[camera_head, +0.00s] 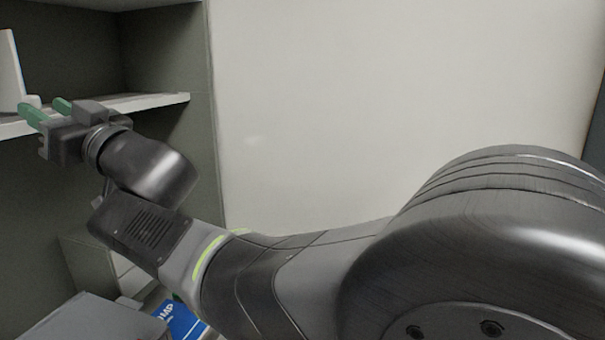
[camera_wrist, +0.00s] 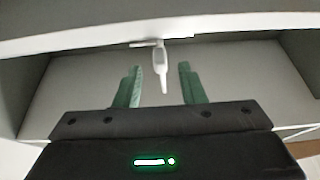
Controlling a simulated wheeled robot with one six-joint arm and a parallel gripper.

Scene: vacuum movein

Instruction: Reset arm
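My gripper (camera_head: 46,110) is at the left in the head view, with its green fingers pointing left beside the shelf. My arm stretches from the lower right to the upper left in the head view.
The shelf unit has a pale shelf board (camera_head: 150,102) close to my gripper. A white object (camera_head: 10,70) stands on it at the left edge. A blue box with white letters (camera_head: 182,322) is low down. A bare wall (camera_head: 310,110) fills the middle.

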